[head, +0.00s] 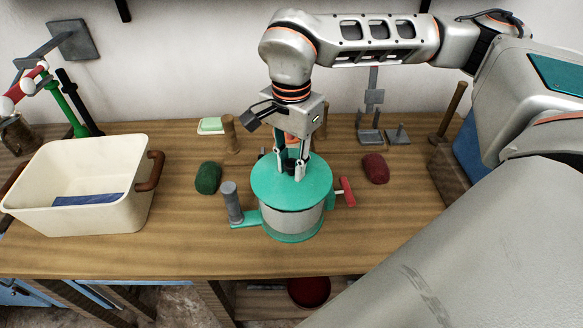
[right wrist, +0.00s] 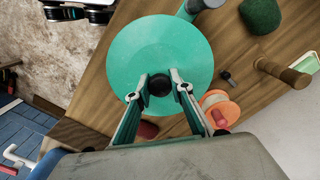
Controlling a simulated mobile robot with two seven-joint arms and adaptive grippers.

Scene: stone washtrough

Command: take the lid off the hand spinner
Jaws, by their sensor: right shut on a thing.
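The hand spinner (head: 291,222) stands on the wooden bench, a grey drum with a green base, a grey upright handle (head: 231,202) at its left and a red handle (head: 347,191) at its right. Its round green lid (head: 262,182) covers the top, and I see no clear gap under it. My right gripper (head: 291,172) points down over the lid's middle. In the right wrist view its fingers (right wrist: 160,86) are shut on the dark round knob (right wrist: 159,84) of the lid (right wrist: 160,45).
A cream tub (head: 130,212) with brown handles stands at the left. A green lump (head: 208,178) and a dark red lump (head: 375,168) lie either side of the spinner. Wooden pegs (head: 230,134) and metal stands (head: 370,135) are behind. The bench front is clear.

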